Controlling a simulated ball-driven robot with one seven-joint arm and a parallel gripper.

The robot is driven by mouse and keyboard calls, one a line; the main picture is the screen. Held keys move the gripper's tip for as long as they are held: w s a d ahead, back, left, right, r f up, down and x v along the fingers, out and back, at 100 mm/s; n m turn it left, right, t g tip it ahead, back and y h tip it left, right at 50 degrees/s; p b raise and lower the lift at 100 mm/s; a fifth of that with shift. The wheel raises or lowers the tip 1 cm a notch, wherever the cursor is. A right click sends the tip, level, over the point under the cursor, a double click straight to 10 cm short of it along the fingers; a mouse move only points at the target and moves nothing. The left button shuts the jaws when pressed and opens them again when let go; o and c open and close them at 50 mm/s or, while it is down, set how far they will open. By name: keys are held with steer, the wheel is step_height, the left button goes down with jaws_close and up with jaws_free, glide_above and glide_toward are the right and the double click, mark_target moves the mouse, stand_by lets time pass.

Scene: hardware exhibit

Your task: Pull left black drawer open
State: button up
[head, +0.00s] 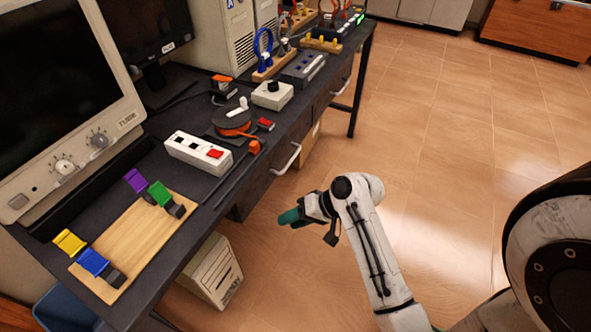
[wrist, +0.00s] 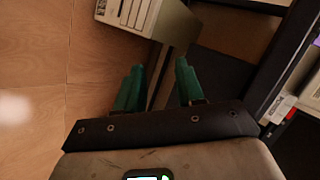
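The left black drawer (head: 262,180) is under the dark desk, with a pale bar handle (head: 287,158) on its front. It looks closed. My gripper (head: 290,216) is in front of the desk, to the right of and below the handle in the head view, apart from it. In the wrist view the two green fingers of my gripper (wrist: 160,66) stand apart with nothing between them. I cannot make out the drawer handle in the wrist view. A second drawer handle (head: 342,86) shows farther along the desk.
The desk top (head: 196,188) holds a white power strip (head: 198,151), a wooden board with coloured clamps (head: 135,232) and monitors. A beige computer case (head: 212,272) stands on the floor under the desk; it also shows in the wrist view (wrist: 140,14). The floor to the right is clear.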

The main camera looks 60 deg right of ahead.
steer(key=s+d+r+m+t+h+b, duration=0.1)
steer(key=d+r+m+t+h+b, duration=0.2)
steer(key=d, duration=0.6)
steer(key=s+d+r+m+t+h+b, duration=0.1)
steer(key=d+m+t, duration=0.3)
steer(key=d, duration=0.5)
steer(key=w+f, duration=0.2)
steer(key=w, duration=0.8)
steer(key=shift+w+a+f, duration=0.15)
steer(key=shift+a+f, duration=0.1)
steer(key=shift+c, duration=0.3)
jaws_close()
